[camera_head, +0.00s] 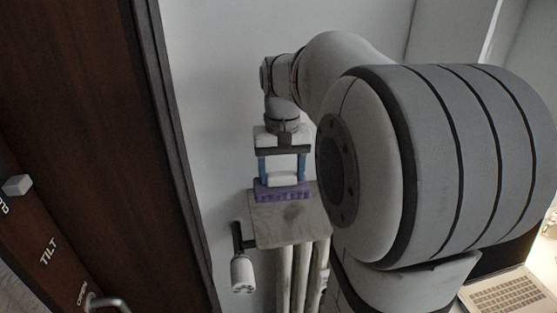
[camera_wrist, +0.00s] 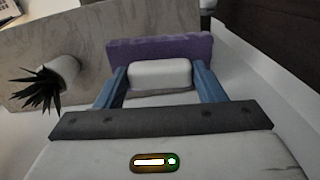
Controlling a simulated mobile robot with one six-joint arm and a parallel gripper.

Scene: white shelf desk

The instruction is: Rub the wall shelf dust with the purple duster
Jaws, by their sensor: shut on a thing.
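My gripper (camera_head: 283,180) points down with its two blue fingers shut on the white handle of the purple duster (camera_head: 283,191). The duster is at the far end of the grey wall shelf (camera_head: 275,228) and overlaps it in the head view; I cannot tell whether it touches.
A white cylinder on a dark bracket (camera_head: 242,272) is at the shelf's near left. A white pot with dark spiky leaves (camera_wrist: 50,85) is left of my gripper in the wrist view. A dark wooden frame (camera_head: 165,120) stands left, and a laptop (camera_head: 503,293) lies lower right.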

